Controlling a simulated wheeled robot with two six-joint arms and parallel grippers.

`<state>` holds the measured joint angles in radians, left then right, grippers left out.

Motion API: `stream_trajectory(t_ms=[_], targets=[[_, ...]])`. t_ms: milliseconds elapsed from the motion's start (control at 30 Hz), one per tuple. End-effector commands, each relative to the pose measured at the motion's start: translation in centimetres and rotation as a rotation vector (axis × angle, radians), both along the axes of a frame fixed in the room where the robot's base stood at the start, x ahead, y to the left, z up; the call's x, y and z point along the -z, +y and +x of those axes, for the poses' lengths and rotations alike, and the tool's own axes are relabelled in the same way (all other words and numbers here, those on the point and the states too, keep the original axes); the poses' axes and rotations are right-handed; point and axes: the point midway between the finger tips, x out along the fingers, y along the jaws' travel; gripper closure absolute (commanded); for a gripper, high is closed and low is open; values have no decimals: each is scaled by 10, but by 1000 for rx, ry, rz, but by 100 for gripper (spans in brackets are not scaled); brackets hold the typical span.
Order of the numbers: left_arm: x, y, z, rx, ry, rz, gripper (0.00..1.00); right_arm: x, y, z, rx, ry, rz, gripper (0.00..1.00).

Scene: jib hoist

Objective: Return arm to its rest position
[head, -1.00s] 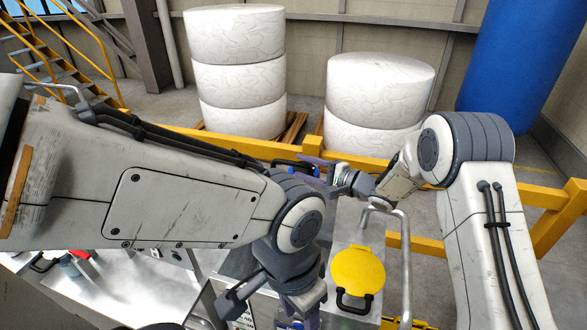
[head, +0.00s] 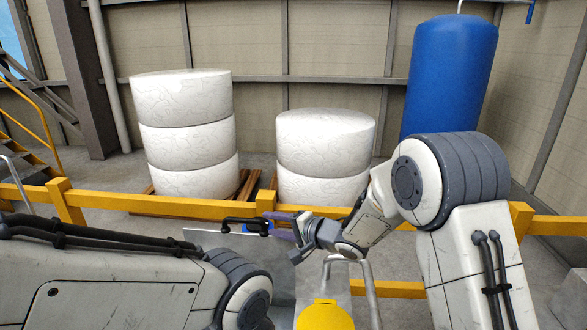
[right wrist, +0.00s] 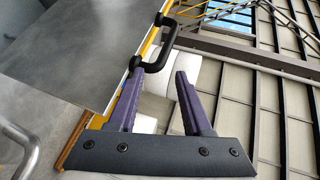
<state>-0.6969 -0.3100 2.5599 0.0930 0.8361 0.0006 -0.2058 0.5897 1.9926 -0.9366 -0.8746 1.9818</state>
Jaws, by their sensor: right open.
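My right arm (head: 480,250) rises at the right of the head view and bends over to the left. Its gripper (head: 278,222) has purple fingers, which stand apart in the right wrist view (right wrist: 158,75) with nothing between them. A black handle (head: 245,225) on the edge of a grey metal panel lies just past the fingertips; it also shows in the right wrist view (right wrist: 166,48). I cannot tell whether a finger touches the handle. My left arm (head: 120,285) crosses the lower left of the head view; its gripper is out of the picture.
The grey panel (right wrist: 75,45) fills the upper left of the wrist view. A yellow round cover (head: 325,316) and a bent metal pipe (head: 370,290) are below my right forearm. A yellow rail (head: 110,200) runs behind, before white rolls (head: 185,140) and a blue tank (head: 450,80).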

Motion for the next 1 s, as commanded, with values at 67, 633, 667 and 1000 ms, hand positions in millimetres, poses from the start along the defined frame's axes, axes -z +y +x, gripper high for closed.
stream_trajectory(t_ms=[67,633,667,1000], targets=[[9,0,0,0,0,0,50,-2,-2,-12,38,-91,-201,50],[44,0,0,0,0,0,50,55,-97,-311,-756,-14,-1261,50],[44,0,0,0,0,0,50,57,-100,-325,-811,-8,-1265,50],[46,0,0,-1,0,0,50,59,-114,-382,-1061,4,-1255,50]])
